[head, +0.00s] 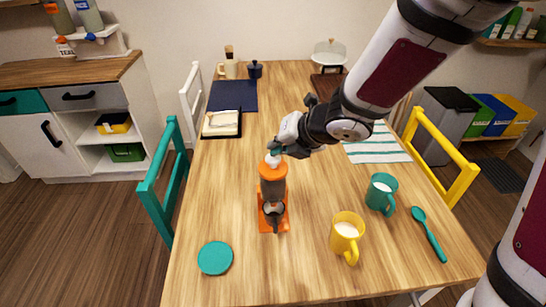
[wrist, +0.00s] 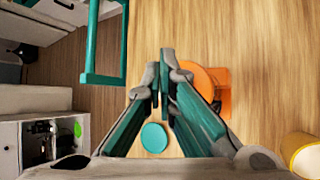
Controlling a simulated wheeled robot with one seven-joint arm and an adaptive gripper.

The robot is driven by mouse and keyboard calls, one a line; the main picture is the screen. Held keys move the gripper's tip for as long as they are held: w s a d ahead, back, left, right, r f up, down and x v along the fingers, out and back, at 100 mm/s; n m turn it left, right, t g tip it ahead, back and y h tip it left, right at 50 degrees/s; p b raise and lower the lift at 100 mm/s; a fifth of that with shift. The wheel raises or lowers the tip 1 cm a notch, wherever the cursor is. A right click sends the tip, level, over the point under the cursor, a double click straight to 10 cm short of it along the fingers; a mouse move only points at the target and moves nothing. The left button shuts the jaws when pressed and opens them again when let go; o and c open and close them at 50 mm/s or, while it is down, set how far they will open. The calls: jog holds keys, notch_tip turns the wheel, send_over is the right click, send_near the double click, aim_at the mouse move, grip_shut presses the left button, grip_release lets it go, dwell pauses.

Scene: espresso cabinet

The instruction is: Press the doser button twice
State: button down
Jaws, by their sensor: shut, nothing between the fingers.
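The doser (head: 272,192) stands upright on the table, with an orange top and base and a dark grey body. Its pale button (head: 271,161) is on top. My gripper (head: 275,150) is shut and empty, its fingertips just over the button in the head view. I cannot tell whether they touch it. In the wrist view my gripper (wrist: 160,95) points down, and the doser's orange base (wrist: 222,95) shows at right, partly behind the right finger. The button is not seen in the wrist view.
A yellow mug (head: 346,235), a teal mug (head: 381,192) and a teal spoon (head: 430,235) are on the right of the wooden table (head: 200,200). A teal coaster (head: 215,258) lies at front left. Chairs flank the table.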

jog(key=shift+f+b, duration=0.8)
jog(key=shift+b, duration=0.1)
dwell(1.0)
jog(key=shift+r, duration=0.1)
jog(key=shift+r+p, duration=1.2)
jog(key=shift+p, duration=0.15)
notch_tip(320, 180, up, 5)
jog(key=p, duration=0.5)
dwell(0.7)
